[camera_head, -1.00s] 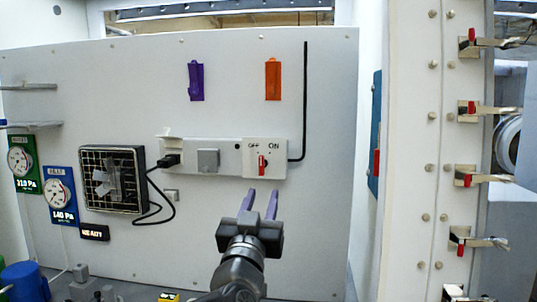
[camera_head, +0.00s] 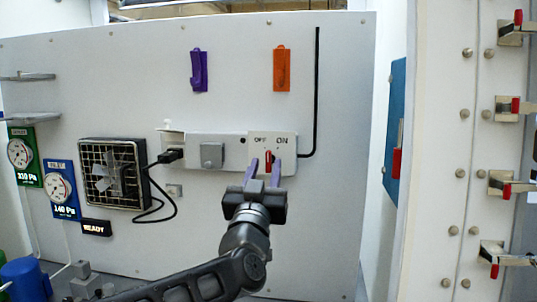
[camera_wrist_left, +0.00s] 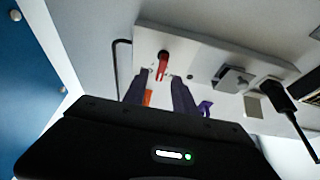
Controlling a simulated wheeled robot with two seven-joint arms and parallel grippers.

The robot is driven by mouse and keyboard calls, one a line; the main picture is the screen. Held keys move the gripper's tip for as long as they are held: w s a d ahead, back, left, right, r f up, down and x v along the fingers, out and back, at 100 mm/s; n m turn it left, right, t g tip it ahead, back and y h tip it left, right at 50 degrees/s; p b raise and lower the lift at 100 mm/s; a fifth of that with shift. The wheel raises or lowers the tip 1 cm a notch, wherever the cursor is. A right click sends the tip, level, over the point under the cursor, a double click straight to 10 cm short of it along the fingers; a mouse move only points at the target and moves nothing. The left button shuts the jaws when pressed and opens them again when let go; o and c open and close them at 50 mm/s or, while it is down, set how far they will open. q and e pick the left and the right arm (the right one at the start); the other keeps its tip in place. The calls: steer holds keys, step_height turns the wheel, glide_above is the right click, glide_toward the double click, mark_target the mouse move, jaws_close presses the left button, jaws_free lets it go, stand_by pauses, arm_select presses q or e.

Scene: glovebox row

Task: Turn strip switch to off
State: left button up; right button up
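The strip switch is a small red lever (camera_head: 269,158) on a white plate (camera_head: 287,141) at the right end of the power strip. OFF is printed above it at left and ON at right; I cannot tell exactly which mark it points to. My left gripper (camera_head: 263,171) is open, its two purple fingers pointing at the plate just below and around the lever's lower end. In the left wrist view the red lever (camera_wrist_left: 163,63) shows between and just beyond the open fingertips (camera_wrist_left: 158,77); contact cannot be told. My right gripper is not in view.
A grey square block (camera_head: 212,155) and black plug (camera_head: 168,157) sit left along the strip, with a cord to the fan (camera_head: 113,174). A black cable (camera_head: 316,90) runs up at right. Purple (camera_head: 199,70) and orange (camera_head: 281,69) hooks are above. A blue panel (camera_head: 394,130) stands right.

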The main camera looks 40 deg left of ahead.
mark_target(268, 159)
arm_select(q)
steer(key=p+x, duration=0.1)
steer(key=x, duration=0.3)
steer(key=shift+w+a, duration=0.15)
steer(key=shift+w, duration=0.1)
steer(key=shift+c, duration=0.3)
jaws_close()
